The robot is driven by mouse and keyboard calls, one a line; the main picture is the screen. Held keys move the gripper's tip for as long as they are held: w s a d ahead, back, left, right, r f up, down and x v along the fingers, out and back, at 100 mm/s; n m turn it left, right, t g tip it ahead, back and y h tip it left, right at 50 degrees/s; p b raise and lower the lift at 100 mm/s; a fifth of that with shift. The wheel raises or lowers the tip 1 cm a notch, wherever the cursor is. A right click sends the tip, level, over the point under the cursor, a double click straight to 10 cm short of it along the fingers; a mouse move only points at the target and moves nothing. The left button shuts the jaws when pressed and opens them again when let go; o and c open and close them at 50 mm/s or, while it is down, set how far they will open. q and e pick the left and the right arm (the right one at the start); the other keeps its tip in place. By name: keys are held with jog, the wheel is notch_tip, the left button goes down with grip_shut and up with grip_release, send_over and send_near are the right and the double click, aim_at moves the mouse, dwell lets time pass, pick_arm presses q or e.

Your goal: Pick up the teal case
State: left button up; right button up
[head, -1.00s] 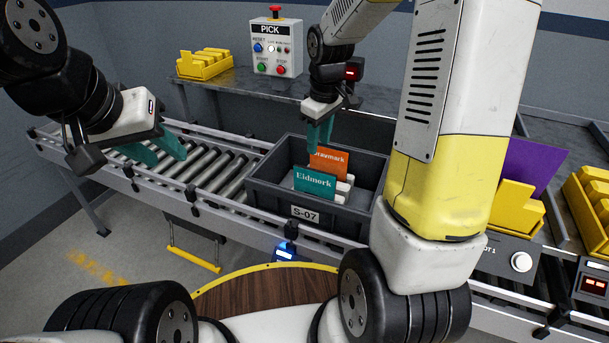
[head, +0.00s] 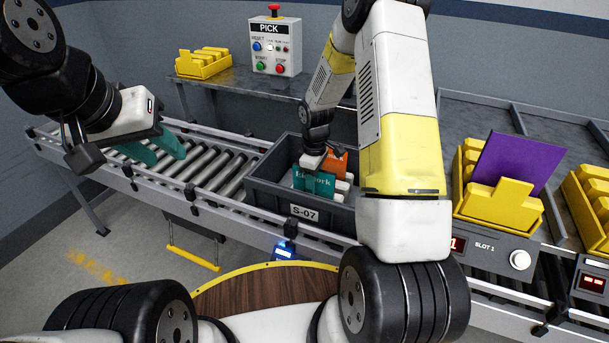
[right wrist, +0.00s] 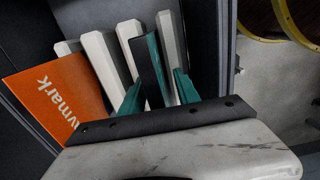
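The teal case (head: 299,178), lettered "Eidmork", stands upright in the front of a grey bin (head: 262,196) labelled S-07. In the right wrist view the case (right wrist: 151,68) shows nearly edge-on. My right gripper (head: 318,180) is down in the bin at the case and partly hides its lettering. Its teal fingers (right wrist: 158,94) are open, one on each side of the case, with a gap visible at the right finger. My left gripper (head: 156,150) is open and empty above the conveyor rollers at the left.
An orange case (head: 337,162) stands just behind the teal one; it also shows in the right wrist view (right wrist: 58,96). White dividers (right wrist: 103,62) stand in the bin beside the cases. A purple case (head: 518,163) sits in a yellow rack (head: 500,205) at the right. A PICK control box (head: 275,48) stands behind.

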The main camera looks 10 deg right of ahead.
jog(key=shift+f, duration=0.45)
jog(key=shift+c, duration=0.2)
grip_shut()
jog(key=shift+r, duration=0.1)
